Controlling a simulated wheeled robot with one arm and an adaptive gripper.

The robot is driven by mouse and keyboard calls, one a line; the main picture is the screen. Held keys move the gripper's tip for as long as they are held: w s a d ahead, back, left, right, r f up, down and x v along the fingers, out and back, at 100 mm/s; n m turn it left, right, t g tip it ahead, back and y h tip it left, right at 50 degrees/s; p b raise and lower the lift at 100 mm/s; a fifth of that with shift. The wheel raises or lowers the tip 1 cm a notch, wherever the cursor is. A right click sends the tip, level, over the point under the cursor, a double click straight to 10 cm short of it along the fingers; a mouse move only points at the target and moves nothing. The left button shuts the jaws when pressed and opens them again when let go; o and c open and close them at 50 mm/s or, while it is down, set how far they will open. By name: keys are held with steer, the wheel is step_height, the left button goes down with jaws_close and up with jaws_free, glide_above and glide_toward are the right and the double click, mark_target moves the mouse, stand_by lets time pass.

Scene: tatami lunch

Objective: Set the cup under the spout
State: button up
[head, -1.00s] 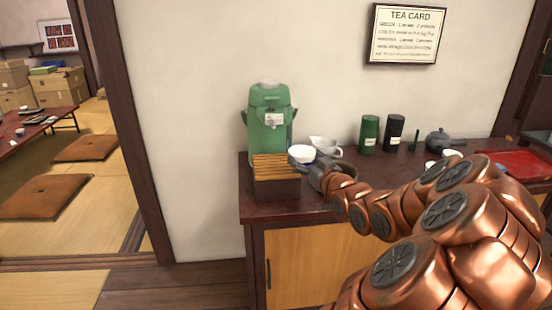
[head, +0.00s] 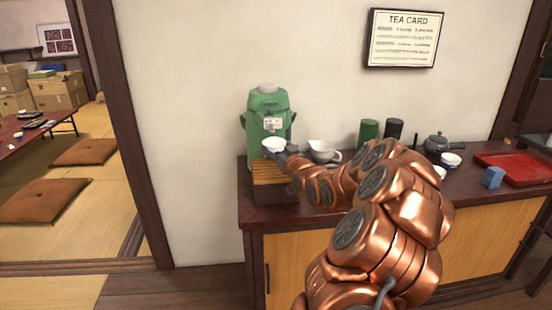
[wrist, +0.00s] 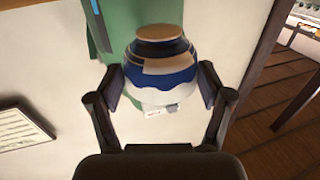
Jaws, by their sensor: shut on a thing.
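The cup, white with a blue band, (head: 273,145) is in my gripper (head: 283,155), in front of the green dispenser (head: 267,116) on the counter. In the wrist view the cup (wrist: 161,66) sits between the two fingers of my gripper (wrist: 160,88), which are shut on its sides. The cup is above the slatted wooden stand (head: 272,172) at the dispenser's front and looks apart from it. The spout is not clearly visible; the gap between cup and dispenser cannot be judged.
A white pouring bowl (head: 322,151) stands right of the dispenser. A green canister (head: 369,132) and a dark canister (head: 393,128) stand behind my arm. A teapot (head: 437,142), small cups, a blue block (head: 493,177) and a red tray (head: 515,167) are on the right of the counter (head: 462,190).

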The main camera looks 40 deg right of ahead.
steer(key=shift+w+d, duration=0.1)
steer(key=shift+w, duration=0.3)
steer(key=shift+f, duration=1.75)
steer(key=shift+f, duration=0.15)
steer(key=o, duration=1.1)
steer(key=shift+o, duration=0.2)
steer(key=v, duration=1.2)
